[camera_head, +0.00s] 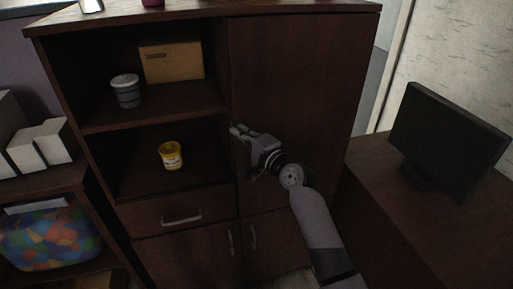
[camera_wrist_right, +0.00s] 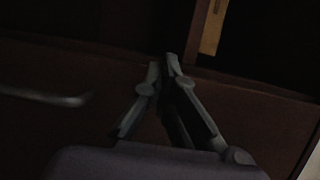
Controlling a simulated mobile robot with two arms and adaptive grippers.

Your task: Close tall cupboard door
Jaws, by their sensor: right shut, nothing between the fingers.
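The tall cupboard door (camera_head: 300,75) is the dark brown panel on the upper right of the wooden cupboard. It looks flat and level with the cupboard front, with no clear gap, though my right gripper hides part of its left edge. My right gripper (camera_head: 237,131) is at that left edge, beside the open shelves, its fingers pointing left. In the right wrist view its fingers (camera_wrist_right: 167,62) are together with nothing between them. I cannot tell whether they touch the door. My left gripper is out of view.
The open shelves hold a cardboard box (camera_head: 172,64), a grey tin (camera_head: 126,92) and a yellow tub (camera_head: 171,155). A drawer (camera_head: 150,217) and lower doors (camera_head: 195,262) sit below. A monitor (camera_head: 447,140) stands on a desk at right. A low shelf (camera_head: 85,180) is at left.

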